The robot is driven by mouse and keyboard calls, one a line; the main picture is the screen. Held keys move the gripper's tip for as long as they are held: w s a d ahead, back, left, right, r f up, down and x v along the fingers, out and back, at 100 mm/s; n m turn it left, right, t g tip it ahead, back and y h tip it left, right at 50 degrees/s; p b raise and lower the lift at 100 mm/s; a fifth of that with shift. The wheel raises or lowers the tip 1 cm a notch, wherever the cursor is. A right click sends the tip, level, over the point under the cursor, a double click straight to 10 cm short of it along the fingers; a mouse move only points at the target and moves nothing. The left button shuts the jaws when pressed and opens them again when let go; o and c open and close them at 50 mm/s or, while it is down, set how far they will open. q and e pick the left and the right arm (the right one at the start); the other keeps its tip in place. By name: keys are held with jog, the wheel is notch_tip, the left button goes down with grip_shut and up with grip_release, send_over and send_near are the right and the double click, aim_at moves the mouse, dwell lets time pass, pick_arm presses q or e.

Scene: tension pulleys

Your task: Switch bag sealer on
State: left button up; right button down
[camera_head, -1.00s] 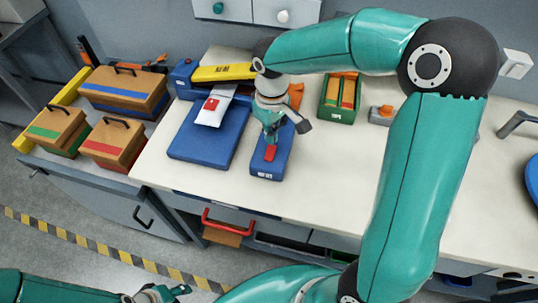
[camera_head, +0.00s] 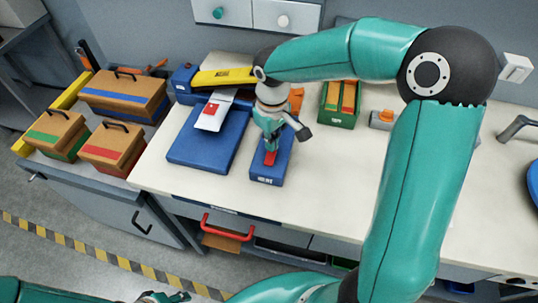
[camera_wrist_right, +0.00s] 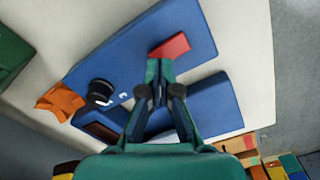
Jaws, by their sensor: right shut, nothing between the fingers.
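The bag sealer shows as a blue base (camera_head: 205,150) with a yellow arm (camera_head: 225,77) at its back. A blue control box (camera_head: 268,178) stands to its right, with a red switch (camera_head: 270,158) on top. Contact cannot be told. My left gripper (camera_head: 165,298) is partly cut off at the bottom edge.
A white pouch with a red mark (camera_head: 213,115) lies at the sealer. A green bin (camera_head: 338,104) and an orange-and-grey item (camera_head: 383,119) stand to the right. Handled boxes (camera_head: 115,148) stand at the left. The table front (camera_head: 330,195) is clear.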

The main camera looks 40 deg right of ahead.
jog(key=shift+f+b, duration=0.95)
jog(key=shift+f, duration=0.2)
dwell(0.9)
jog(key=shift+r, duration=0.1)
jog(key=shift+r+p, duration=2.8)
jog(key=shift+r, duration=0.65)
